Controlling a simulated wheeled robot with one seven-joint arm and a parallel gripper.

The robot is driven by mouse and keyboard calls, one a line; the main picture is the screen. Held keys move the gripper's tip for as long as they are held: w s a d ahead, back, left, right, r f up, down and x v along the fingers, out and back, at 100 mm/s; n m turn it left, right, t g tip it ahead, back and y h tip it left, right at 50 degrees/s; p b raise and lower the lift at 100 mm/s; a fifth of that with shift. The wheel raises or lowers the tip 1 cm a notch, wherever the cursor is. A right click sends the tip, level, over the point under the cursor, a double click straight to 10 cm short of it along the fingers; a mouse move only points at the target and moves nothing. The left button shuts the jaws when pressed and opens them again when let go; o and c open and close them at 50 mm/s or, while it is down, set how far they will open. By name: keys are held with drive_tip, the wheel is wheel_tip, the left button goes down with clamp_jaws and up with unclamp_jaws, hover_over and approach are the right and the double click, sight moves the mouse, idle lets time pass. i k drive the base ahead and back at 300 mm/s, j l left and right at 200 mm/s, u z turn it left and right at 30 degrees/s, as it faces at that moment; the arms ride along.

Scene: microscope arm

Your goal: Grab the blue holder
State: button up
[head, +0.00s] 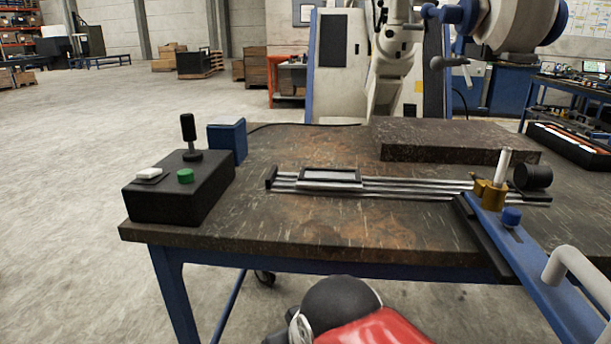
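A small blue upright block (228,140), the likely blue holder, stands on the worktable near its back left edge. It is just behind and right of a black control box (172,207), whose top corner is close to it; I cannot tell if they touch. Its front and right faces show.
The control box carries a joystick (189,135) and a green button (185,176). A rail with a sliding frame (330,178) lies mid-table. A dark slab (450,140) lies behind it. A blue bar (540,275) crosses the right front edge. Floor at left is clear.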

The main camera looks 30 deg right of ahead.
sight(574, 321)
drive_tip(key=j+z, duration=0.1)
drive_tip(key=z, duration=0.75)
drive_tip(key=k+j+z, duration=0.1)
drive_tip(key=z, duration=1.15)
drive_tip(key=k+l, duration=0.35)
drive_tip(key=k, duration=0.15)
drive_tip(key=i+j, duration=0.4)
